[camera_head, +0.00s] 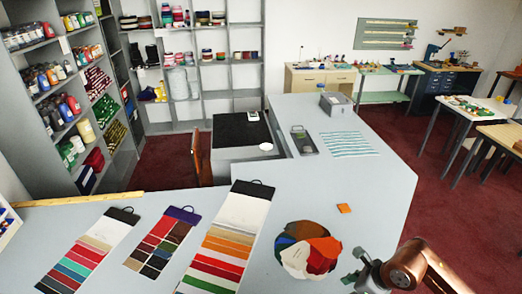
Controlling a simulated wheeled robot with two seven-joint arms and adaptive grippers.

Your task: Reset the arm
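My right gripper (350,267) comes in from the lower right on a copper-coloured arm. Its two grey fingers stand apart with nothing between them, low over the light grey counter (290,195). It is just right of a round fan of coloured swatches (308,250), and looks apart from it. My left gripper is not in the picture.
Swatch cards with black or purple hangers lie to the left: a red-and-teal one (85,255), a dark one (160,240) and a long white-topped one (225,235). A grey tray (303,141) and striped cloth (348,143) lie farther back. The counter's right side is mostly clear.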

